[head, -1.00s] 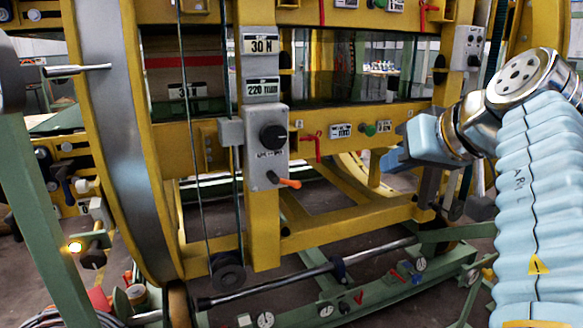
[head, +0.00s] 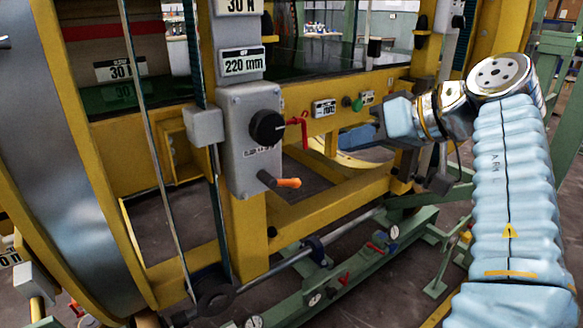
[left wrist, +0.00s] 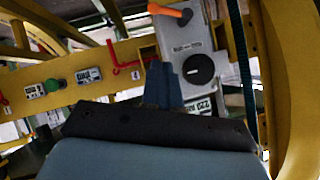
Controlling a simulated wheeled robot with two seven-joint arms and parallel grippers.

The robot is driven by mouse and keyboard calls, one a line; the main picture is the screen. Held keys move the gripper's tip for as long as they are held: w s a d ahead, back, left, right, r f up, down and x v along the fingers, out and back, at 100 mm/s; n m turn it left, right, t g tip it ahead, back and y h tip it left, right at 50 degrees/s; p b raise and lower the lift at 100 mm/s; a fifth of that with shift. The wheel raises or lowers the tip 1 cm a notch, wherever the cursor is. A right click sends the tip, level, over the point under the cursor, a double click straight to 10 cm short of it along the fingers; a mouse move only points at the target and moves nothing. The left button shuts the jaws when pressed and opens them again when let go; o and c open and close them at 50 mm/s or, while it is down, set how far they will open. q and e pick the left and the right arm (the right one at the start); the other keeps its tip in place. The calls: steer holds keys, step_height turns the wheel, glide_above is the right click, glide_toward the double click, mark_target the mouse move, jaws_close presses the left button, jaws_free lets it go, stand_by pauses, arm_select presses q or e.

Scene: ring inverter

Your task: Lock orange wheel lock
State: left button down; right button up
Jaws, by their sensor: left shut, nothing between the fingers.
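The orange-tipped lever (head: 288,183), the orange lock part I can make out, sticks out from the lower part of a grey control box (head: 232,150) on a yellow post. It points right and slightly down in the head view. It also shows at the top edge of the left wrist view (left wrist: 170,12). My left gripper (head: 362,135) is to the right of the lever in the head view and apart from it. In the left wrist view its dark blue fingers (left wrist: 163,85) are together and empty, overlapping the box in the picture. My right gripper is not in view.
A black knob (head: 267,126) sits on the box above the lever. A red lever (head: 299,130) and a green button (head: 357,104) are on the yellow beam beside it. A large wheel rim (head: 75,170) stands at left. Green base rails (head: 345,275) run below.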

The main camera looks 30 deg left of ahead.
arm_select(q)
steer(key=shift+a, duration=0.1)
steer(key=b, duration=0.2)
glide_toward(279, 180)
steer(key=w+a, duration=0.4)
steer(key=w, duration=0.1)
steer(key=shift+s+a+f, duration=0.2)
steer(key=shift+f, duration=0.45)
steer(key=shift+s+a+f, duration=0.2)
steer(key=shift+s+f, duration=0.05)
steer(key=shift+f, duration=0.35)
steer(key=shift+s+a+f, duration=0.2)
steer(key=shift+f, duration=0.45)
